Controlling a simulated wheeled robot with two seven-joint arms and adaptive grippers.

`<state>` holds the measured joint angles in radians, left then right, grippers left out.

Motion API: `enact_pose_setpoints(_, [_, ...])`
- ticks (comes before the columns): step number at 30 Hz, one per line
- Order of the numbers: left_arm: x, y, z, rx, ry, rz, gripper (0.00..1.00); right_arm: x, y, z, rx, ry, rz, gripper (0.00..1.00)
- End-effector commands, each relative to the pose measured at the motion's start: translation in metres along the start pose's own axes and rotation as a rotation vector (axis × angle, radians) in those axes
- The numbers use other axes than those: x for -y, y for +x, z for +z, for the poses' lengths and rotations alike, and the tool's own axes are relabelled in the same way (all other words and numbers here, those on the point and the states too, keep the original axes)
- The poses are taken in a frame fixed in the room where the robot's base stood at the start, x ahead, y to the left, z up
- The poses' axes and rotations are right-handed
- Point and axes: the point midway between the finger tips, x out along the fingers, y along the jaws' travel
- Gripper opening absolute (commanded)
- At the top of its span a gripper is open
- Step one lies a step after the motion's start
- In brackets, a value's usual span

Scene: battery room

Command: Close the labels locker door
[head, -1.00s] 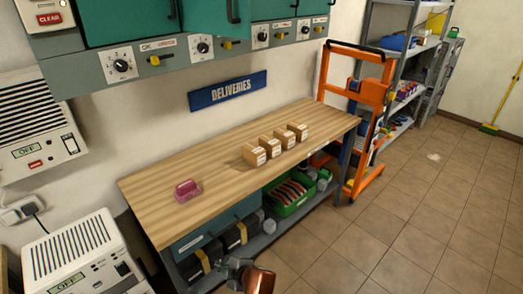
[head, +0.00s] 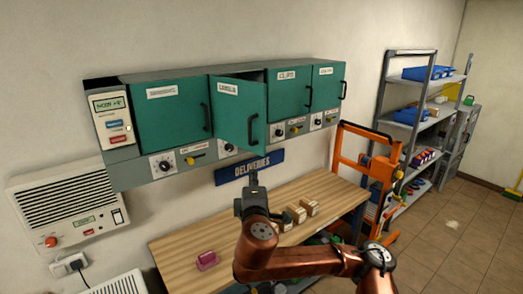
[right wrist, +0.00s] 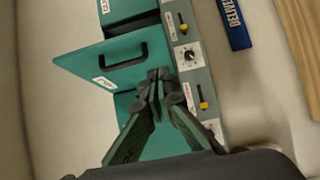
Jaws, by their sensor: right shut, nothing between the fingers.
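The labels locker door (head: 238,112) is green with a white label and a black handle on its right side. It stands ajar, swung out from the wall cabinet, in the head view. An open green door with a black handle (right wrist: 98,62) shows in the right wrist view; its label is too small to read. My right gripper (head: 253,180) is shut and empty, below the door and in front of the deliveries sign in the head view. In the right wrist view its fingertips (right wrist: 158,76) point toward the cabinet, apparently near the door. My left gripper is out of view.
Closed locker doors flank it: one on the left (head: 165,112) and two on the right (head: 289,90). Knobs and yellow latches line the cabinet's lower strip (head: 185,161). The wooden bench (head: 185,245) below holds small boxes and a pink item. An orange trolley (head: 385,172) stands right.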

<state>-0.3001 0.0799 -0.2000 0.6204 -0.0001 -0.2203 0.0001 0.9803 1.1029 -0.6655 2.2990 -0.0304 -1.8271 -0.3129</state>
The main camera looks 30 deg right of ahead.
Motion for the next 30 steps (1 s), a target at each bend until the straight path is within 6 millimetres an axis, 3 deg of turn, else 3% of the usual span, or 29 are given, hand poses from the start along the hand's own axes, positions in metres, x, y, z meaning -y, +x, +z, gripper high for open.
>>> enact_pose_setpoints(5, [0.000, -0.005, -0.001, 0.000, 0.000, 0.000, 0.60, -0.001, 0.021, 0.001, 0.005, -0.004, -0.001, 0.00])
enact_pose_setpoints(17, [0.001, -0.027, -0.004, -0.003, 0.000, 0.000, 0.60, -0.002, 0.101, 0.001, 0.004, -0.002, -0.001, 0.00])
enact_pose_setpoints(18, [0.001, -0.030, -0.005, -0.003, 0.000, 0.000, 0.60, -0.002, 0.106, 0.009, 0.006, -0.004, 0.000, 0.00])
enact_pose_setpoints(30, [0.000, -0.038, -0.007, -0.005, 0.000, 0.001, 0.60, 0.001, 0.126, 0.029, -0.001, 0.000, -0.001, 0.00])
